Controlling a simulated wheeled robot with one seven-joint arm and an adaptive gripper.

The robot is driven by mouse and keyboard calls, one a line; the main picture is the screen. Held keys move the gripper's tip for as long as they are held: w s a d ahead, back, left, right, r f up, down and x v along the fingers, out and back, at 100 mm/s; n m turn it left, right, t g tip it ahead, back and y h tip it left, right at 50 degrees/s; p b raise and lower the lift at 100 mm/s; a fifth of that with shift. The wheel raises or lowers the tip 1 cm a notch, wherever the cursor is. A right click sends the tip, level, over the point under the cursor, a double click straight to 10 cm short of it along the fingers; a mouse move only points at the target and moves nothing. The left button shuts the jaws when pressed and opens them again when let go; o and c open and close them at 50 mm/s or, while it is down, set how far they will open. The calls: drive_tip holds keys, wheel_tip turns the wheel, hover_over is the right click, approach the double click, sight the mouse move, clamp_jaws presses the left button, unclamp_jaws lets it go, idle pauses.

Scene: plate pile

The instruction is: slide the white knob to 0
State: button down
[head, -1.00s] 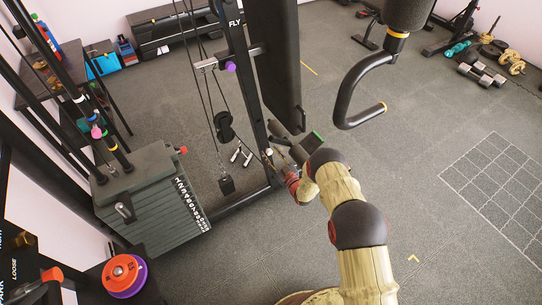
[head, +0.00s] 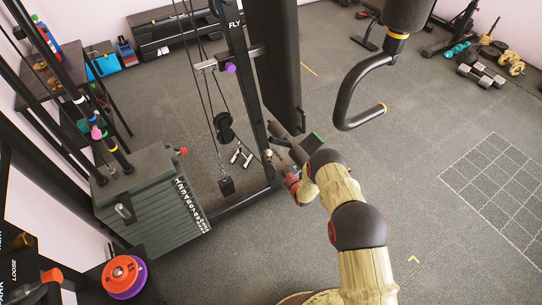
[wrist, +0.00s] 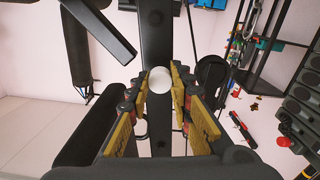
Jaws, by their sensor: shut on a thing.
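The white knob (wrist: 159,80) is a round ball in front of a black upright post (wrist: 157,30) of the gym machine. In the wrist view my gripper (wrist: 160,88) has its yellow-padded fingers on both sides of the knob and is shut on it. In the head view my gripper (head: 273,160) is at the lower part of the upright, and the knob shows as a small pale spot (head: 268,153) there. No scale or 0 mark is readable near the knob.
A weight stack (head: 150,205) stands left of the upright, with cables and a pulley (head: 223,127) between. A black handle (head: 350,95) hangs at the right. Dumbbells (head: 481,74) lie at the far right.

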idle(0.4)
drive_tip(key=shift+x, duration=1.25)
drive_tip(key=c, duration=1.6)
unclamp_jaws()
drive_tip(key=shift+o, duration=0.2)
drive_tip(key=v, duration=1.2)
